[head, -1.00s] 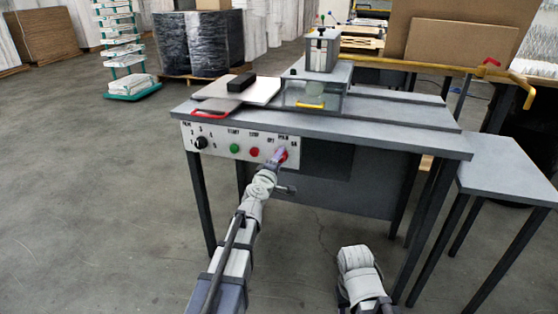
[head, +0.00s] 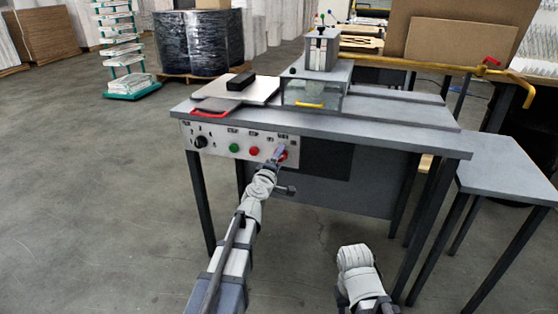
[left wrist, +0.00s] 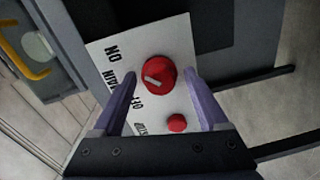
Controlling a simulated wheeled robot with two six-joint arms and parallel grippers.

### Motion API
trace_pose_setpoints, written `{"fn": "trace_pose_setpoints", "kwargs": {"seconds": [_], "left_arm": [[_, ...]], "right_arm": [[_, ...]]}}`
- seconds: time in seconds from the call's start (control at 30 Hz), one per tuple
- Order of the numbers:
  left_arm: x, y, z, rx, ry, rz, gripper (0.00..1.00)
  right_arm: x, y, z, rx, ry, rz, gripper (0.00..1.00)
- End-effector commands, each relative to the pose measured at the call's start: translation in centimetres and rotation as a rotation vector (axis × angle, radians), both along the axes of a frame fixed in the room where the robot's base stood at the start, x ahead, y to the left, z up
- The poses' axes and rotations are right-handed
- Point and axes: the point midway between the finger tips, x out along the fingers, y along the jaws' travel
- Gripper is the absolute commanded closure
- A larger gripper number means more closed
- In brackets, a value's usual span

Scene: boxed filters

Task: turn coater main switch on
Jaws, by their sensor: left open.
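The main switch is a round red knob (left wrist: 158,75) with a pale pointer mark, on the white control panel (left wrist: 192,60) of the coater. The panel carries the lettering ON, MAIN and OFF beside the knob; the mark slants toward the lettering side. In the head view the knob (head: 283,155) is partly hidden by my gripper at the right end of the panel. My left gripper (head: 279,152) is in front of it. In the left wrist view its open fingers (left wrist: 165,97) stand one on each side of the knob, with no clear contact.
A smaller red stop button (left wrist: 177,123) lies near the knob between the fingers. A green button (head: 234,148) and a black dial (head: 201,142) are further left. The coater table (head: 400,137) overhangs the panel. My right arm is low at centre, its gripper unseen.

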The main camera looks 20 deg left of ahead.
Motion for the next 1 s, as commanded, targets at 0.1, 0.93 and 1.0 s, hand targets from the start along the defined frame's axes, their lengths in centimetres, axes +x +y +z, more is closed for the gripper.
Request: {"fn": "trace_pose_setpoints", "kwargs": {"seconds": [0.1, 0.93, 1.0], "left_arm": [[-0.8, 0.0, 0.1, 0.000, 0.000, 0.001, 0.24], [-7.8, 0.0, 0.4, 0.005, 0.002, -0.007, 0.24], [-7.9, -1.1, 0.1, 0.028, 0.013, -0.039, 0.24]], "right_arm": [[0.0, 0.0, 0.1, 0.000, 0.000, 0.000, 0.56], [0.0, 0.0, 0.4, -0.001, 0.000, -0.001, 0.56], [0.0, 0.0, 0.4, 0.000, 0.000, -0.001, 0.56]]}}
